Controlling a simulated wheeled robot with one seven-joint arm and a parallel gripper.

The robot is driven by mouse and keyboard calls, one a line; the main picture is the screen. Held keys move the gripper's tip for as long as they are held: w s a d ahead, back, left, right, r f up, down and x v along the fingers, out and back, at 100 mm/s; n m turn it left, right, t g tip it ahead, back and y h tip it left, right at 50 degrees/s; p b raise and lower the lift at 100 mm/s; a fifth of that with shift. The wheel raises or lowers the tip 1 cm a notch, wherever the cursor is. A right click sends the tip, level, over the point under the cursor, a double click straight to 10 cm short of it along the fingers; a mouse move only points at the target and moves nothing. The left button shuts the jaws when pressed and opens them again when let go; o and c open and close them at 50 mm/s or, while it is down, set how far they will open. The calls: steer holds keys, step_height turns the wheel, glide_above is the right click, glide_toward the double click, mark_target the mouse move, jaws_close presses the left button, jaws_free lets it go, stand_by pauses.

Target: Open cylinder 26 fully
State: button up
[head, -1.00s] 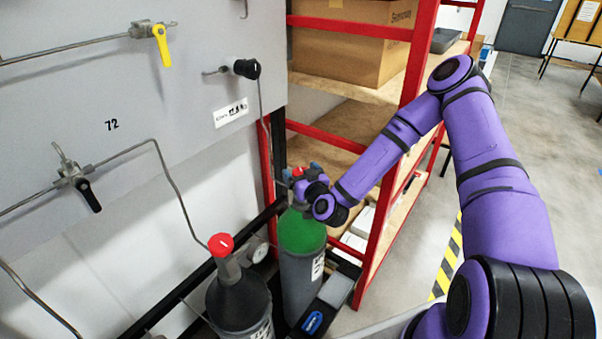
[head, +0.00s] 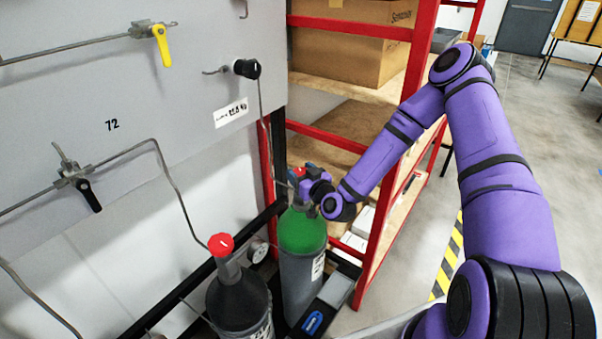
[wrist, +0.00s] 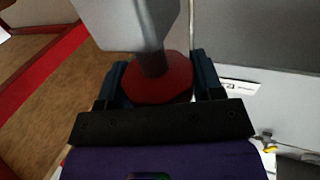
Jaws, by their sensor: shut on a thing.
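A grey gas cylinder with a green shoulder (head: 302,232) stands upright at the foot of the wall panel; I cannot read its number. Its red valve knob (head: 299,172) is mostly covered by my gripper in the head view. In the wrist view the round red knob (wrist: 160,80) sits between the two dark blue fingers, with the grey valve body (wrist: 130,22) beyond it. My gripper (wrist: 154,82) is shut on the red knob, one finger on each side. In the head view my gripper (head: 307,172) is at the top of the green cylinder.
A second cylinder (head: 238,300), dark grey with a red knob (head: 221,244), stands nearer on the left. A red-framed shelf (head: 385,215) is close behind my wrist. A panel (head: 90,120) with pipes and valves fills the left. Open floor (head: 520,130) lies to the right.

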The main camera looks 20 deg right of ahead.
steer(key=n+g+y, duration=0.2)
steer(key=y, duration=0.1)
steer(key=n+g+y, duration=0.2)
steer(key=n+y, duration=0.1)
steer(key=y, duration=0.1)
steer(key=shift+s+a+n+g+y, duration=0.1)
steer(key=shift+n+g+y, duration=1.9)
steer(key=shift+g, duration=0.2)
steer(key=o, duration=0.9)
steer(key=v, duration=1.1)
